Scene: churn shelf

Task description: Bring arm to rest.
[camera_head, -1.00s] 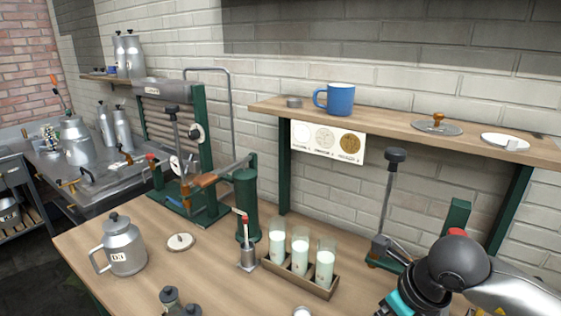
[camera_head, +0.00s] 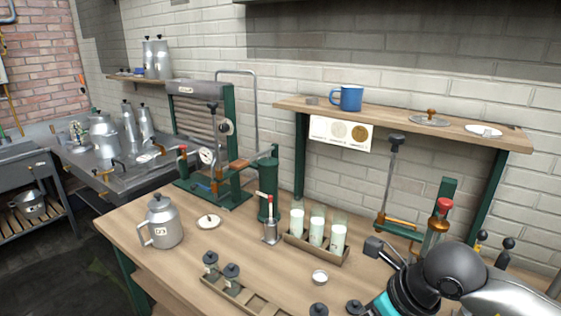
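My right arm (camera_head: 452,272) comes in from the right at the lower right corner, over the right end of the wooden workbench (camera_head: 120,228). It shows a dark rounded joint and a teal ring by the bottom edge. Its gripper is out of the picture. My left arm and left gripper do not show at all.
A metal jug (camera_head: 163,226) stands at the bench's left. A rack of milk glasses (camera_head: 318,232), a small white dish (camera_head: 320,277) and a tray of small canisters (camera_head: 250,298) stand nearer my arm. A shelf (camera_head: 400,118) holds a blue mug (camera_head: 347,97).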

